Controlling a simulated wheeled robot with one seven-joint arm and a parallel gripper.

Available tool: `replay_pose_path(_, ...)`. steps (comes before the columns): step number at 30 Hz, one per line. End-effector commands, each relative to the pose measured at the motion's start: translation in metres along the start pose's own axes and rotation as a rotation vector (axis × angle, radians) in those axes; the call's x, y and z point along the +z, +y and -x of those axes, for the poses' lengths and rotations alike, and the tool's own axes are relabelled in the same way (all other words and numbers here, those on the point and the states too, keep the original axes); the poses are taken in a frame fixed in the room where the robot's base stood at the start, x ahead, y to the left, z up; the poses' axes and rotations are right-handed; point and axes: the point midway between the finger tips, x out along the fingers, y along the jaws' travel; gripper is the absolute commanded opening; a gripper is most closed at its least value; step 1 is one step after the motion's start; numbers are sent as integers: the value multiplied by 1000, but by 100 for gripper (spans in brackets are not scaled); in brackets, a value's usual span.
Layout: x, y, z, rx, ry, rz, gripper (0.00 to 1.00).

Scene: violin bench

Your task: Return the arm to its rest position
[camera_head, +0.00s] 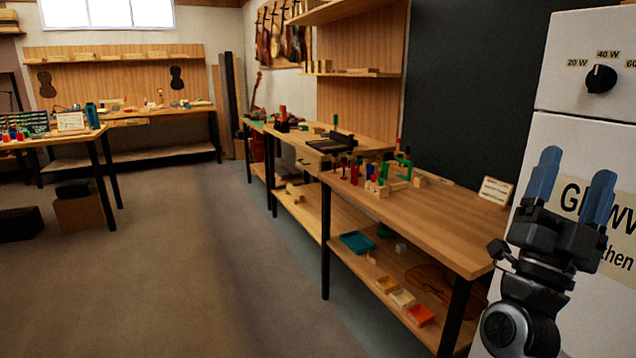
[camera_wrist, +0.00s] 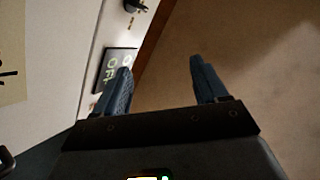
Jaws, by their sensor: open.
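My gripper (camera_head: 570,190) is raised at the right of the head view, in front of a white cabinet (camera_head: 575,150). Its two blue fingers point up and stand apart with nothing between them. In the wrist view the gripper (camera_wrist: 162,85) also shows open and empty. The white cabinet front (camera_wrist: 60,60) runs along the left there, and brown floor (camera_wrist: 260,80) fills the right. The cabinet bears a dark knob (camera_head: 601,78) with watt marks and a large label partly hidden by my gripper.
A long wooden bench (camera_head: 450,220) with clamps and small parts stands left of the gripper. Another bench (camera_head: 160,113) is along the far wall.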

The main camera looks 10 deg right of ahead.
Motion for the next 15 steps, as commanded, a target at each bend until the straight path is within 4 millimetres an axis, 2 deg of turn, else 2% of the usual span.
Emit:
replay_pose_path(1, -2, 4, 16, -50, -38, 22, 72)
replay_pose_path(8, -12, 15, 87, -238, -211, 86, 72)
replay_pose_path(15, -35, 30, 166, -391, -425, 137, 72)
